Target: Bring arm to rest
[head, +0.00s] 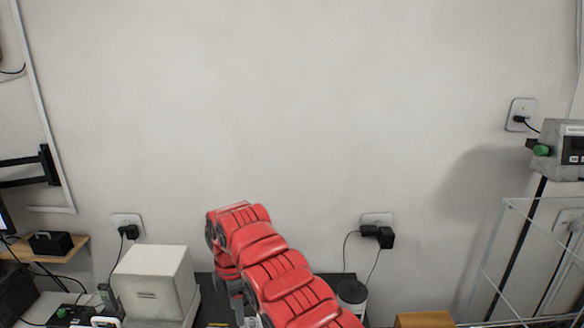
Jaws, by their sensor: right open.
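My red right arm (285,280) comes in from the bottom edge, a little right of the middle, and reaches up and to the left. It bends downward at its far end, near the wall. My right gripper (237,298) hangs below that bend, pointing down over a dark surface (208,290). Its dark fingers are partly hidden by the arm, and it is open. I cannot make out anything held in it. My left gripper is not in view.
A pale box (152,282) stands left of my right gripper. A dark-lidded container (352,292) stands right of the arm, with a brown box (424,320) further right. A clear-walled frame (510,255) is at the right. The wall behind is bare in the middle.

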